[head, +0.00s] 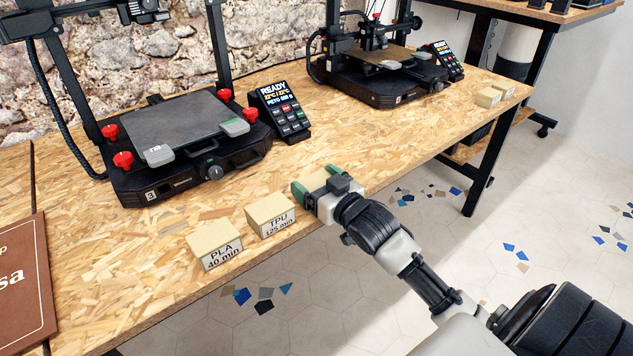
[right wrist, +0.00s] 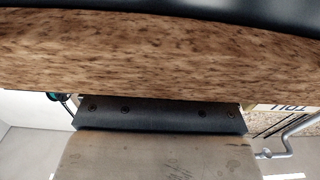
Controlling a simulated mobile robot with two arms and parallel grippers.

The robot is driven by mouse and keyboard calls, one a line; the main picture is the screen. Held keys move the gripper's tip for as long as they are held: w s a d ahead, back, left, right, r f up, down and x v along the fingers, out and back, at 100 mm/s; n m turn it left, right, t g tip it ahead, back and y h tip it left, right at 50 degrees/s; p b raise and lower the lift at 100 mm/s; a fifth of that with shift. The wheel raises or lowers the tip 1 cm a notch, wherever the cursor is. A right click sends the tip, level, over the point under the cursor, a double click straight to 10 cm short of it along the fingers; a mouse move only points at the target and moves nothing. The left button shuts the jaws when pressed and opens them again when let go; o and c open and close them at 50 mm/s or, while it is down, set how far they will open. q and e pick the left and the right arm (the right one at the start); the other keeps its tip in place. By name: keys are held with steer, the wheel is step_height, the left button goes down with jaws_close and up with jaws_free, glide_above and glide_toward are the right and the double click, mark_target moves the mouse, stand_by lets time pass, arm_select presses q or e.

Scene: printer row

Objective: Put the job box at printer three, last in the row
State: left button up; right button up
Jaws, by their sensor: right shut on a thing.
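Printer three (head: 190,175), marked 3, stands on the wooden table with its screen reading READY. In front of it two tan job boxes sit in a row, PLA 40 min (head: 214,247) and TPU 125 min (head: 270,215). My right gripper (head: 315,186) is shut on a tan job box (head: 317,180), just right of the TPU box near the table's front edge. I cannot tell whether the held box touches the table; its label is hidden. In the right wrist view part of the TPU label (right wrist: 287,106) shows. My left gripper is not in view.
A second printer (head: 380,80) stands farther back on the table (head: 330,122), with two small tan boxes (head: 488,97) near the far right corner. A brown sign (head: 25,285) lies at the left. The tabletop between the printers is clear.

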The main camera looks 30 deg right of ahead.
steer(key=o, duration=0.8)
steer(key=s+p, duration=0.1)
steer(key=s, duration=1.1)
step_height(320, 180, down, 17)
steer(key=s+a+g+h, duration=0.1)
steer(key=s+g, duration=0.1)
steer(key=g, duration=0.4)
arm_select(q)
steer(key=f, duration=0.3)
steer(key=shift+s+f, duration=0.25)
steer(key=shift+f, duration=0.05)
arm_select(e)
steer(key=s+a+f+g, duration=0.3)
steer(key=s+f, duration=0.1)
steer(key=f, duration=0.1)
steer(key=s+a+f+n+g, duration=0.1)
steer(key=s+a+f+g, duration=0.2)
steer(key=f, duration=0.3)
steer(key=s+a+f+g, duration=0.3)
steer(key=s+a+f, duration=0.2)
steer(key=f, duration=0.1)
steer(key=shift+s+a, duration=0.1)
steer(key=shift+s, duration=0.05)
